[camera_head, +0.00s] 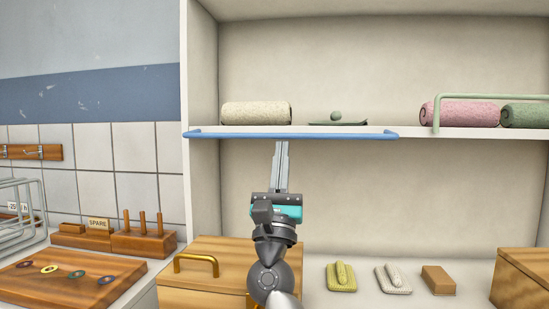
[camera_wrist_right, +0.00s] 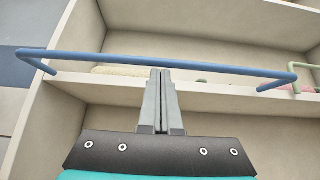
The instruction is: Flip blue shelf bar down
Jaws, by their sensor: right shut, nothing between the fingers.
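The blue shelf bar (camera_head: 300,135) runs along the front edge of the shelf (camera_head: 460,134) in the head view, its ends bent back to the shelf. In the right wrist view the blue bar (camera_wrist_right: 190,66) spans the picture, with its two ends meeting the shelf front. My right gripper (camera_head: 282,144) points up just below the middle of the bar, fingers shut and empty. In the right wrist view its fingertips (camera_wrist_right: 160,72) overlap the bar's line; I cannot tell whether they touch it. My left gripper is not in view.
On the shelf are a cream roll (camera_head: 256,113), a green lidded piece (camera_head: 337,119), a pink roll (camera_head: 470,113) and a raised green bar (camera_head: 490,97). Space around my right gripper is clear.

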